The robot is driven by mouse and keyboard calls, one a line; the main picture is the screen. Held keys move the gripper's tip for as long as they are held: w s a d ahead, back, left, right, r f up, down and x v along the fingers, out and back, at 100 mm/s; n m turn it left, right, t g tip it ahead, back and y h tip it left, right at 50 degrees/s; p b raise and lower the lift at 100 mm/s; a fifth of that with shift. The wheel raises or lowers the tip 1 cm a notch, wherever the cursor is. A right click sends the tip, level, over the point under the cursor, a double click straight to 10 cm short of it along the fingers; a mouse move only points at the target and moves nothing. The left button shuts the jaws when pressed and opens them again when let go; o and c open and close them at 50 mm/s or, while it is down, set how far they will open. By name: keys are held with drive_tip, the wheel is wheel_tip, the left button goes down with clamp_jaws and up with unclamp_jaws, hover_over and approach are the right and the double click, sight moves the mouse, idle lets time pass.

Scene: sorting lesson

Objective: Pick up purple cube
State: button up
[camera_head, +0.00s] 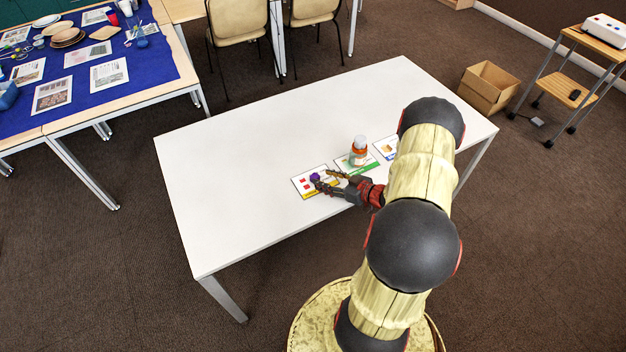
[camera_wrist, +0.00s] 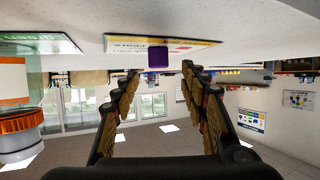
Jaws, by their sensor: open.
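The small purple cube (camera_head: 315,177) sits on the yellow-edged card (camera_head: 302,188) on the white table. My gripper (camera_head: 323,179) is low over the table, reaching in from the right, with its fingers spread and the cube at their tips. In the wrist view, which is upside down, the purple cube (camera_wrist: 158,56) shows between the two fingertips or just beyond them (camera_wrist: 160,70). Nothing is held. I cannot tell exactly how far the cube lies between the fingers.
An orange-and-white bottle (camera_head: 359,150) stands on the green-edged card (camera_head: 371,168), close beside my gripper. A blue-edged card (camera_head: 384,148) lies farther right, partly behind my arm. The table's left side (camera_head: 230,170) is clear. A cardboard box (camera_head: 488,84) stands on the floor.

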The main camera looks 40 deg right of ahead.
sight(315, 176)
drive_tip(key=b+x, duration=0.1)
drive_tip(key=x, duration=0.4)
drive_tip(key=shift+s+d+f+b, duration=0.1)
drive_tip(key=shift+d+b, duration=0.05)
drive_tip(key=shift+b, duration=0.15)
drive_tip(key=shift+c, duration=0.3)
drive_tip(key=c, duration=1)
drive_tip(key=shift+c, duration=0.2)
